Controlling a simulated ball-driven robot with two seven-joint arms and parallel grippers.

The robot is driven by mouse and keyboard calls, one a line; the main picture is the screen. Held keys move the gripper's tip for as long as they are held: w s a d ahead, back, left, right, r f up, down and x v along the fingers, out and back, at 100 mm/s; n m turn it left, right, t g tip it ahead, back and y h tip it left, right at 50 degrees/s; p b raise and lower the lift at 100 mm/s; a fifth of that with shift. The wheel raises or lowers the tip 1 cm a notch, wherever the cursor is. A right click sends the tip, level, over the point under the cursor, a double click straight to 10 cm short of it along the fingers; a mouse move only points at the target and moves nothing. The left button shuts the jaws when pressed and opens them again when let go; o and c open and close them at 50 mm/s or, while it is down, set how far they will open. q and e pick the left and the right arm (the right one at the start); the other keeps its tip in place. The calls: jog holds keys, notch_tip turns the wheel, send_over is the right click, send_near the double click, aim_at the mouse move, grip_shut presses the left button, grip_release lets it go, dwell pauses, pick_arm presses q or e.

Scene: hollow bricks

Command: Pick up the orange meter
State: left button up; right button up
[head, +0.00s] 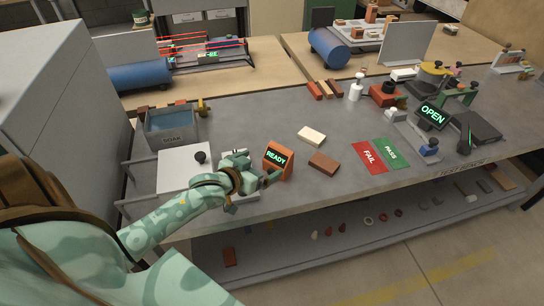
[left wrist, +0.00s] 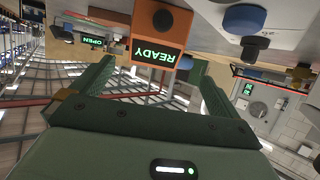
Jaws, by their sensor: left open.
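The orange meter (head: 279,157) stands on the grey bench with a lit green READY display. In the left wrist view the meter (left wrist: 159,32) appears upside down, ahead of and between the fingers. My left gripper (head: 262,181) is open and close beside the meter, at its near left side in the head view. In the left wrist view the left gripper (left wrist: 152,70) shows its two green fingers spread with nothing held between them. I cannot tell whether a finger touches the meter. My right gripper is not in view.
A cream brick (head: 312,135) and a red-brown brick (head: 324,163) lie right of the meter. The red FAIL mat (head: 369,158) and green PASS mat (head: 391,153) are farther right. A SOAK tank (head: 172,136) stands left. The bench's front edge is close to my arm.

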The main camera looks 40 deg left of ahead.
aim_at(276, 156)
pick_arm(q)
jog(key=x, duration=0.3)
jog(key=shift+w+f+b, duration=0.2)
jog(key=shift+b, duration=0.15)
jog(key=shift+w+f, duration=0.2)
jog(key=shift+w, duration=0.3)
jog(key=b+x, duration=0.1)
jog(key=x, duration=0.1)
jog(key=d+b+x, duration=0.1)
jog(key=x, duration=0.1)
jog(key=shift+w, duration=0.45)
jog(key=shift+r, duration=0.15)
jog(key=shift+c, duration=0.3)
jog(key=c, duration=1)
jog(key=shift+c, duration=0.3)
